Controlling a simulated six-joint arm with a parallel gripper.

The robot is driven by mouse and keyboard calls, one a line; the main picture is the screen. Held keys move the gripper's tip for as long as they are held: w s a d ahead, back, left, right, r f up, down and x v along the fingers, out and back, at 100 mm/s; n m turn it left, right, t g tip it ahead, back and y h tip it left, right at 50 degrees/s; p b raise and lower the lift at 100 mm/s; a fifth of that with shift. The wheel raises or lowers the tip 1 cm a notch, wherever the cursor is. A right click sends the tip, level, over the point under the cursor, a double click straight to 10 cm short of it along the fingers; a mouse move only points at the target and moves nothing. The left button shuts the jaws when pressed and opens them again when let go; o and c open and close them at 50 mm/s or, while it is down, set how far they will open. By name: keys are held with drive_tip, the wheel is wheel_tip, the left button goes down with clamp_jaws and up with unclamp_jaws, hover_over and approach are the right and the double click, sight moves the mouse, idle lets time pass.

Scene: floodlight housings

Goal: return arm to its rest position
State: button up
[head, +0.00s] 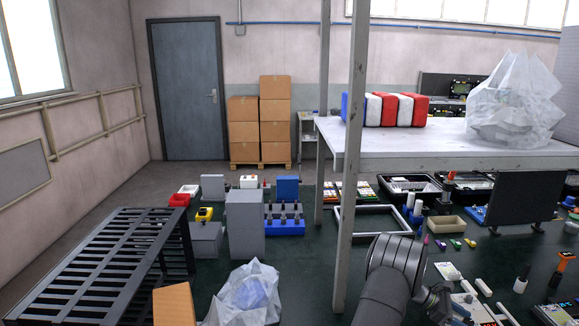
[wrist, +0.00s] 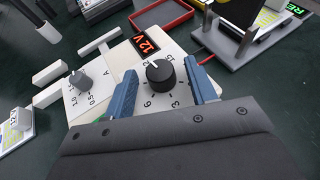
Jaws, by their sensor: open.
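In the wrist view my gripper (wrist: 162,80) has its two blue fingers apart, one on each side of a black knob (wrist: 160,75). The knob has a white pointer line and stands on a white panel (wrist: 185,105) with a printed number scale.
A second, grey knob (wrist: 80,80) is left of the black one. A red-rimmed tray (wrist: 165,15) lies beyond. In the head view a white post (head: 350,160) rises close left of my arm, holding a shelf (head: 420,146). A dark panel (head: 524,198) stands at right.

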drive_tip(key=n+t, duration=0.1)
drive_tip(key=t, duration=0.1)
drive_tip(key=n+t, duration=0.2)
drive_tip(key=s+n+t+h, duration=0.1)
drive_tip(key=n+t, duration=0.1)
drive_tip(key=shift+a, duration=0.1)
drive_tip(key=shift+s+n+t, duration=0.2)
drive_tip(key=shift+n+t, duration=1.7)
drive_tip(key=shift+t, duration=0.1)
drive_tip(key=shift+s+n+t+y, duration=0.1)
drive_tip(key=shift+n+t+y, duration=0.4)
drive_tip(key=shift+n+t, duration=0.2)
drive_tip(key=v, duration=1.1)
drive_tip(key=shift+s, duration=0.1)
drive_tip(key=shift+c, duration=0.2)
